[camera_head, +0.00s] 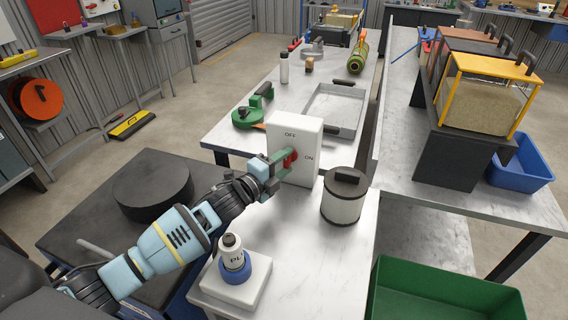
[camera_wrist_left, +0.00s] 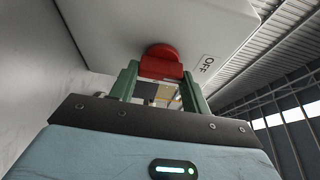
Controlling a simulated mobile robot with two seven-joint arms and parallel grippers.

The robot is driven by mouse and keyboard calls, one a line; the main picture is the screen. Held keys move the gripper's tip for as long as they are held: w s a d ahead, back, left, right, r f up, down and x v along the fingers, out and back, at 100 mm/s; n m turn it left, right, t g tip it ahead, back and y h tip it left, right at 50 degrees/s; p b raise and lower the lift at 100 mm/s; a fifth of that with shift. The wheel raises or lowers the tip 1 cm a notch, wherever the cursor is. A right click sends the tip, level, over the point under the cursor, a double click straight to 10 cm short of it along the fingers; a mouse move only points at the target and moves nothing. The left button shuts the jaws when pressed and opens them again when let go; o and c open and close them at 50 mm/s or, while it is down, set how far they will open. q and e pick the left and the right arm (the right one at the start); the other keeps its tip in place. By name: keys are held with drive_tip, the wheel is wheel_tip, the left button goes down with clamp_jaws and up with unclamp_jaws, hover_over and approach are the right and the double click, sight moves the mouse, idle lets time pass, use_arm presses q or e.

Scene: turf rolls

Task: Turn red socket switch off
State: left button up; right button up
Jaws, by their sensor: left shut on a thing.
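A white switch box (camera_head: 283,124) stands upright on the metal table, with OFF printed near its top and ON at its right. Its red switch (camera_head: 292,156) is on the front face, partly hidden by my left gripper (camera_head: 285,161). In the left wrist view the red switch (camera_wrist_left: 162,64) sits between the two green fingers of my left gripper (camera_wrist_left: 160,80), which is shut on it. The OFF label (camera_wrist_left: 207,66) is to the right there. I cannot tell exactly which mark the switch points to. My right gripper is not in view.
A round canister (camera_head: 343,199) stands right of the box. A capped bottle (camera_head: 233,258) on a white block is in front. A metal tray (camera_head: 335,108) and a green tool (camera_head: 252,112) lie behind. A green bin (camera_head: 445,292) is at the lower right.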

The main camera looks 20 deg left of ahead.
use_arm(q)
drive_tip(key=shift+n, duration=0.3)
drive_tip(key=o, duration=1)
drive_tip(key=v, duration=0.8)
drive_tip(key=shift+f, duration=0.2)
